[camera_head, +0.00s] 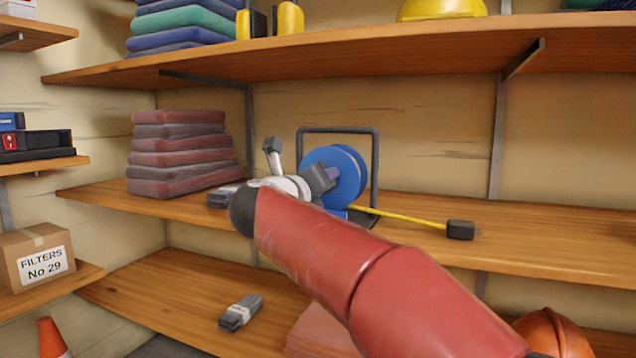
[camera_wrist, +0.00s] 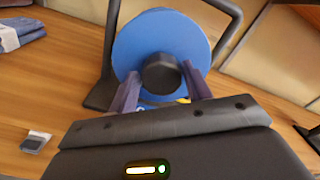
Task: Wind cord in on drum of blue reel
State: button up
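The blue reel (camera_head: 349,172) stands on the middle shelf in a dark tube frame (camera_head: 375,150). Its blue disc (camera_wrist: 160,32) fills the top middle of the wrist view, with a round black knob (camera_wrist: 161,74) in front. A yellow cord (camera_head: 405,217) runs right from the reel along the shelf to a black block (camera_head: 461,230) at its end. My gripper (camera_wrist: 160,72) is at the reel's face, its fingers on either side of the knob. A strip of blue shows between the left finger and the knob; contact on the right is unclear. My arm hides part of the reel in the head view.
Folded dark-red pads (camera_head: 180,155) are stacked at left on the same shelf, with a grey bundle (camera_head: 222,197) near them. Another grey bundle (camera_head: 240,312) lies on the shelf below. The upper shelf (camera_head: 400,50) overhangs the reel. Shelf room right of the black block is clear.

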jog(key=o, duration=0.3)
jog(key=shift+s, duration=0.1)
jog(key=v, duration=0.7)
jog(key=shift+s+a, duration=0.15)
jog(key=shift+s, duration=0.15)
jog(key=shift+r, duration=0.1)
